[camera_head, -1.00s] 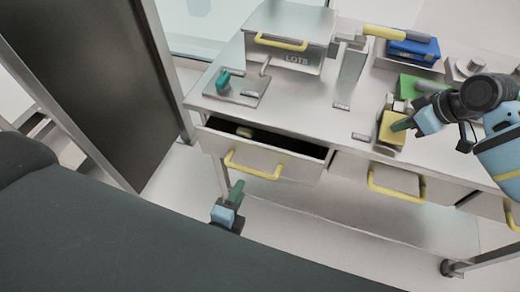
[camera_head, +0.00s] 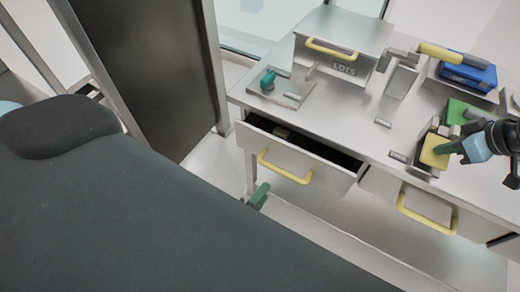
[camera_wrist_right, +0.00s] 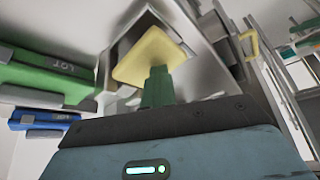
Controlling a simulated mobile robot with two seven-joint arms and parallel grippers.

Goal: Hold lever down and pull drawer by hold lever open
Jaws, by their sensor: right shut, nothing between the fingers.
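The yellow hold lever (camera_head: 433,151) stands at the right of the bench top. The green fingertips of my right gripper (camera_head: 446,148) are shut and empty, at the lever. In the right wrist view, the fingers (camera_wrist_right: 157,86) reach the face of the yellow lever plate (camera_wrist_right: 149,56); firm contact cannot be told. The left drawer (camera_head: 300,160) stands partly open, with a yellow handle (camera_head: 285,171). The drawer (camera_head: 388,186) below the lever looks closed, its yellow handle (camera_head: 427,219) in front. My left gripper (camera_head: 259,194) is below the open drawer's handle, mostly hidden, its opening unclear.
A metal box marked LOTS (camera_head: 340,45) with a yellow handle, a plate with a teal knob (camera_head: 268,80), a blue box (camera_head: 467,72) and a green box (camera_head: 463,110) occupy the bench top. A dark panel (camera_head: 145,70) stands at left. Floor below the drawers is clear.

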